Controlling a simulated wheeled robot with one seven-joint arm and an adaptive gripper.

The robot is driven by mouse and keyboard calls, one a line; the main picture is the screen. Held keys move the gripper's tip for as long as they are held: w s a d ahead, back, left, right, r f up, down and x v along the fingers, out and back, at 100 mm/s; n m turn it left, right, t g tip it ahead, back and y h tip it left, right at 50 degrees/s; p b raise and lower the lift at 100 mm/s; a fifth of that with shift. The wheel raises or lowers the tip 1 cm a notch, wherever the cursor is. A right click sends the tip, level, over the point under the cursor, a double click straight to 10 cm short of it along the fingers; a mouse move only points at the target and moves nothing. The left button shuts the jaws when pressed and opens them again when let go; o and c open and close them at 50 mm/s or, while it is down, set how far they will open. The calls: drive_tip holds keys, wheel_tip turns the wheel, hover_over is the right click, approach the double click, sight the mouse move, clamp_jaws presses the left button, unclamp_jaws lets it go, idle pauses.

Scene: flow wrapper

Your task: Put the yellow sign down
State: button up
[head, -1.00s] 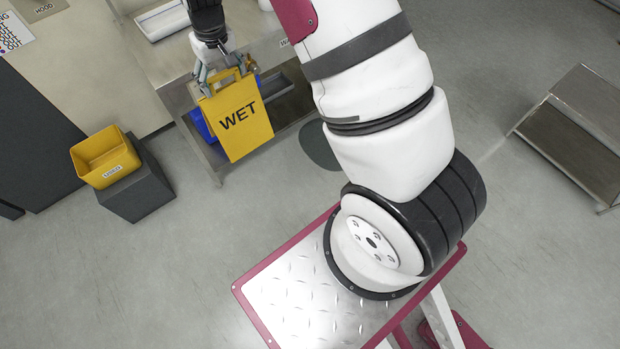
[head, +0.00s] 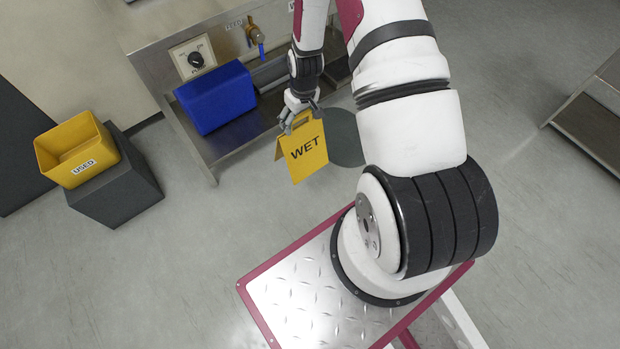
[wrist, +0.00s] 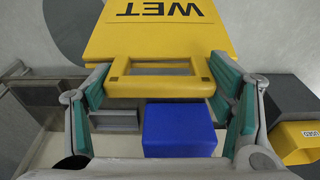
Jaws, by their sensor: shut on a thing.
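The yellow sign (head: 303,151), marked WET, hangs from my gripper (head: 300,116) in the head view, in front of the steel bench. In the wrist view the sign (wrist: 160,38) fills the upper middle, with its lettering upside down. My gripper (wrist: 165,88) is shut on the sign's handle, with a teal-padded finger at each side of it. A dark round patch (head: 345,138) on the floor lies just right of the sign in the head view. Whether the sign's lower edge touches the floor cannot be told.
The steel bench (head: 200,160) stands behind, with a blue box (head: 215,97) on its lower shelf and a valve above. A yellow bin (head: 85,165) labelled USED sits on a dark block at left. Open floor lies in front. Another steel shelf (head: 597,120) stands at right.

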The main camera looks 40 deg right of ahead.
sight(309, 143)
drive_tip(key=f+b, duration=0.2)
drive_tip(key=f, duration=0.2)
drive_tip(key=s+d+f+b, duration=0.1)
drive_tip(key=f+b, duration=0.1)
drive_tip(key=f, duration=0.3)
drive_tip(key=s+f+b, duration=0.1)
drive_tip(key=f+b, duration=0.2)
drive_tip(key=f, duration=0.1)
drive_tip(key=shift+s+d+f, duration=0.1)
drive_tip(key=shift+d+f, duration=0.25)
drive_tip(key=s+f+b, duration=0.4)
drive_tip(key=f+b, duration=0.5)
drive_tip(key=f, duration=0.5)
drive_tip(key=w+d+f+b, duration=0.2)
drive_tip(key=w+d+b, duration=0.1)
drive_tip(key=w, duration=0.3)
drive_tip(key=w+d+f+b, duration=0.2)
drive_tip(key=w+d+b, duration=0.1)
drive_tip(key=w+d, duration=0.2)
drive_tip(key=shift+w+d+f+b, duration=0.35)
drive_tip(key=shift+w+d+b, duration=0.05)
drive_tip(key=shift+w, duration=0.65)
drive_tip(key=shift+f, duration=0.15)
drive_tip(key=o, duration=1.7)
drive_tip(key=shift+o, duration=0.7)
